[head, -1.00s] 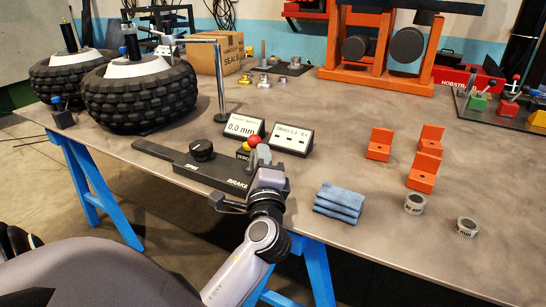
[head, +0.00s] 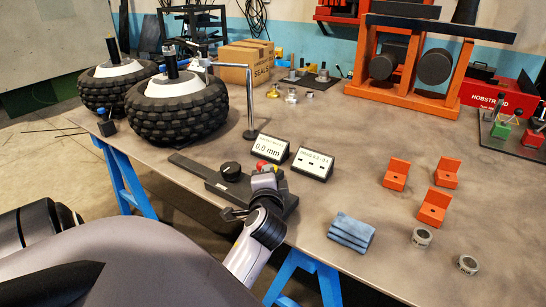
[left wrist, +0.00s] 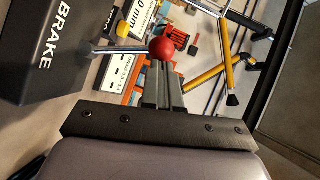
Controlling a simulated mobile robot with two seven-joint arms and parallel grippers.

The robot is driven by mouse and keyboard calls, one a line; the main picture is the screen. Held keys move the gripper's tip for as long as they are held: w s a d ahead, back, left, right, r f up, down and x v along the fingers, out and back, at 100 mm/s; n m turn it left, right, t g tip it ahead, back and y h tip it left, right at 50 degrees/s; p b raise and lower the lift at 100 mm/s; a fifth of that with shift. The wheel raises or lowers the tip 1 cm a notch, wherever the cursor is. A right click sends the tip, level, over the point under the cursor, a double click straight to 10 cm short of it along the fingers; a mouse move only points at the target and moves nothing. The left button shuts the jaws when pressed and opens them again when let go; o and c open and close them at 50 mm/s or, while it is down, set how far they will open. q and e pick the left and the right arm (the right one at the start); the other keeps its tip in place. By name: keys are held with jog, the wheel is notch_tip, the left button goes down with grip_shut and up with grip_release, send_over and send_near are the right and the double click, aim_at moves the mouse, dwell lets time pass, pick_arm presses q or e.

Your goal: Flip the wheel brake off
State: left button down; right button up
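The brake unit is a long black box marked BRAKE (left wrist: 50,50), lying near the table's front edge; it also shows in the head view (head: 213,178). Its lever is a thin metal rod (left wrist: 112,50) with a red ball knob (left wrist: 161,50). In the head view the red knob (head: 262,165) is just above my left gripper (head: 265,182). In the left wrist view the left gripper's grey fingers (left wrist: 162,85) are together, with the knob at their tips. The knob does not appear clamped between them; exact contact is unclear. My right gripper is not in view.
A gauge display reading 0.0 mm (head: 269,148) and a second display (head: 311,163) stand behind the brake unit. Wheels with dark tyres (head: 178,115) are at the left. A folded blue cloth (head: 351,233) and orange brackets (head: 433,207) lie at the right.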

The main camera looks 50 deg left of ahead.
pick_arm(q)
jog(key=shift+s+a+h+p, duration=0.1)
jog(key=shift+a+h+p, duration=0.2)
jog(key=shift+p, duration=0.1)
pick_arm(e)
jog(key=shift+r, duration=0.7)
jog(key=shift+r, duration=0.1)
